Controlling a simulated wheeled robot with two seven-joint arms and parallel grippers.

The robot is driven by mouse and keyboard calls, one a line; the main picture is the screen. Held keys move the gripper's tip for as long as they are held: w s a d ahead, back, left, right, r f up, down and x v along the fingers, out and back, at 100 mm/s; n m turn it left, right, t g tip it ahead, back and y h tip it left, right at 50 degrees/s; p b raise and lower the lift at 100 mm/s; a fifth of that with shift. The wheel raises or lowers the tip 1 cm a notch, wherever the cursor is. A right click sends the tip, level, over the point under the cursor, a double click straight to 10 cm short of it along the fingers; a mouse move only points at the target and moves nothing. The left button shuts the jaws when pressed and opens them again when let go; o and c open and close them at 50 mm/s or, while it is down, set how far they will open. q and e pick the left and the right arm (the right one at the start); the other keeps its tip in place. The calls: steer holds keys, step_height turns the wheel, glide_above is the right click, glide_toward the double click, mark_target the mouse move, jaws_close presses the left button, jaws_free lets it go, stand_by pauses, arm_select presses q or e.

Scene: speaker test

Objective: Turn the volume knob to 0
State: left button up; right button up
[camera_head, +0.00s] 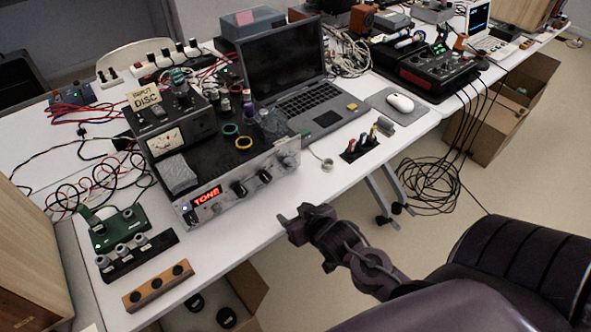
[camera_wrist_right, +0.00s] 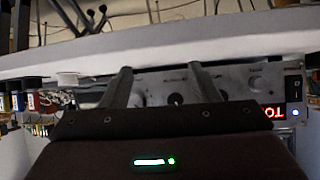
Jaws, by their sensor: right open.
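A silver amplifier (camera_head: 230,187) with a red lit "TONE" display stands at the table's front edge. Its front panel carries a dark knob (camera_head: 239,188), a second dark knob (camera_head: 264,176) and a silver knob (camera_head: 290,160) at the right end. I cannot read which one is the volume knob. My right gripper (camera_head: 292,222) is open and empty, in front of and below the panel, apart from it. In the right wrist view the panel (camera_wrist_right: 235,90) appears upside down beyond the open fingers (camera_wrist_right: 164,80), with a dark knob (camera_wrist_right: 176,99) between them. My left gripper is not in view.
The floor right of the table is partly clear.

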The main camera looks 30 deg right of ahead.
mark_target(292, 167)
steer(key=d+t, duration=0.2)
steer(key=w+d+r+t+y, duration=0.1)
steer(key=d+t, duration=0.1)
steer(key=w+d+r+t, duration=0.1)
steer(key=d, duration=0.1)
steer(key=shift+d+t, duration=0.2)
steer(key=shift+t, duration=0.2)
steer(key=shift+w+d+r+t+y, duration=0.1)
steer(key=shift+d+r+t+y, duration=0.2)
steer(key=shift+r+t+y, duration=0.15)
steer(key=w, duration=0.7)
steer(key=shift+w+a, duration=0.25)
steer(key=shift+a, duration=0.05)
steer(key=c, duration=1)
